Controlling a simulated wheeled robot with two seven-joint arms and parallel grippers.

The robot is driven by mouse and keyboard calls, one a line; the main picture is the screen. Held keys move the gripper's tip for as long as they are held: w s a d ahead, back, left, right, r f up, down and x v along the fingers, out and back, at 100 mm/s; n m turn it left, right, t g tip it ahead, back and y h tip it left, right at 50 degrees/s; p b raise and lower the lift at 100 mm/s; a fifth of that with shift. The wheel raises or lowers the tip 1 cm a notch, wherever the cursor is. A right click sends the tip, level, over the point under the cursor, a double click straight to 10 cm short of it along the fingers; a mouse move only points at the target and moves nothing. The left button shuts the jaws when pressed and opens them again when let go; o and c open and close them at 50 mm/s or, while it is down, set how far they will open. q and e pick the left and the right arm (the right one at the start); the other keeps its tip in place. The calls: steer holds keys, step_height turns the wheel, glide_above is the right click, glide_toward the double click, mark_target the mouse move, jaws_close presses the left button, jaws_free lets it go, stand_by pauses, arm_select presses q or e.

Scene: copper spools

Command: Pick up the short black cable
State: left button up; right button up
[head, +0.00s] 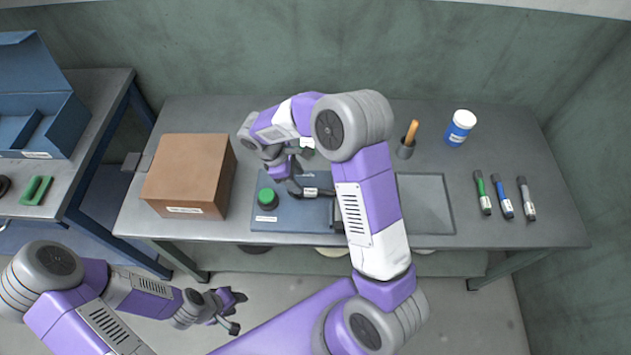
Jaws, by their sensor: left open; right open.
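A short black piece with a white label, which looks like the short black cable (318,192), lies on the blue mat (285,222) in the middle of the table. My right gripper (291,186) is open and points down over the mat, close to the left end of this piece. I cannot tell whether the fingers touch it. My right arm hides the mat's right part and perhaps the piece's right end. My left gripper (232,314) is open and empty, low in front of the table.
A green-topped round black object (267,198) stands on the mat, just left of my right gripper. A brown box (188,178) is farther left.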

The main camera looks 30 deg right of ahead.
mark_target(310, 191)
steer(key=shift+s+d+f, duration=0.4)
steer(key=shift+s+f, duration=0.3)
steer(key=x, duration=0.1)
steer(key=b+x, duration=0.1)
steer(key=x, duration=0.1)
steer(key=b+x, duration=0.1)
steer(key=x, duration=0.1)
steer(key=shift+w+d, duration=0.2)
steer(key=shift+d, duration=0.05)
arm_select(q)
steer(key=shift+s+f, duration=0.4)
steer(key=shift+f, duration=0.45)
arm_select(e)
jaws_close()
